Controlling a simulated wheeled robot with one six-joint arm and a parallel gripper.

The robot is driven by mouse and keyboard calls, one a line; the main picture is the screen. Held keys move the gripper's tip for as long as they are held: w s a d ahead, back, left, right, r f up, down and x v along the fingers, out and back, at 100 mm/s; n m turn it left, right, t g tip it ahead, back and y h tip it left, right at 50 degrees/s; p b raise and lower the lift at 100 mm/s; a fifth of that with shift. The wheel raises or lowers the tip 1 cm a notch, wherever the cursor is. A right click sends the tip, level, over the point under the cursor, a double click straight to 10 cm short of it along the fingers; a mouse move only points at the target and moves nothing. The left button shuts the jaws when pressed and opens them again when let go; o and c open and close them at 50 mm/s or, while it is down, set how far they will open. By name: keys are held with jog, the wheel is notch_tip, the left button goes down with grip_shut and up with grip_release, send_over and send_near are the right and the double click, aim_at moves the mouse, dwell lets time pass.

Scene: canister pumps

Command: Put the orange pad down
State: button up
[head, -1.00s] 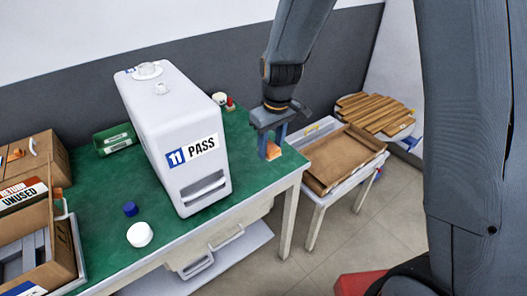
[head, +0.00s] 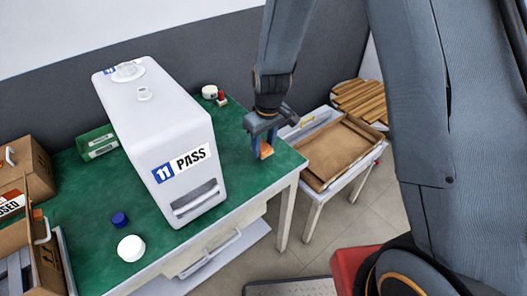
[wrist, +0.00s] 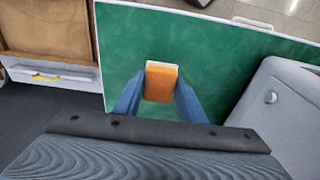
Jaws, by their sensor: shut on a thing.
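The orange pad (wrist: 160,84) is between the two blue fingers of my gripper (wrist: 158,98) in the wrist view, and my gripper is shut on it. The pad has a pale edge at its far end. In the head view the pad (head: 266,150) shows at the fingertips of my gripper (head: 261,147), over the right end of the green table (head: 235,190). I cannot tell whether the pad touches the table top.
A large white canister (head: 160,130) labelled 11 PASS stands left of my gripper. A white cap (head: 131,248) and a blue cap (head: 120,219) lie in front of it. A side table with a brown tray (head: 318,178) stands to the right. Green table around the pad is clear.

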aim_at(264, 147)
jog(key=shift+f+p, duration=0.35)
jog(key=shift+f, duration=1.35)
jog(key=shift+f, duration=0.15)
jog(key=o, duration=1)
jog(key=r+b, duration=0.1)
jog(key=r, duration=0.3)
jog(key=r+b, duration=0.1)
jog(key=r, duration=0.3)
jog(key=s+d+r+b, duration=0.1)
jog(key=r, duration=0.3)
jog(key=shift+s+r, duration=0.1)
jog(key=s+d+r+m, duration=0.3)
jog(key=s+d+m, duration=0.3)
jog(key=s+d, duration=0.7)
jog(key=shift+s+d+r+m+h, duration=0.2)
jog(key=shift+s+d+m+h, duration=0.1)
jog(key=shift+d+m+h, duration=0.1)
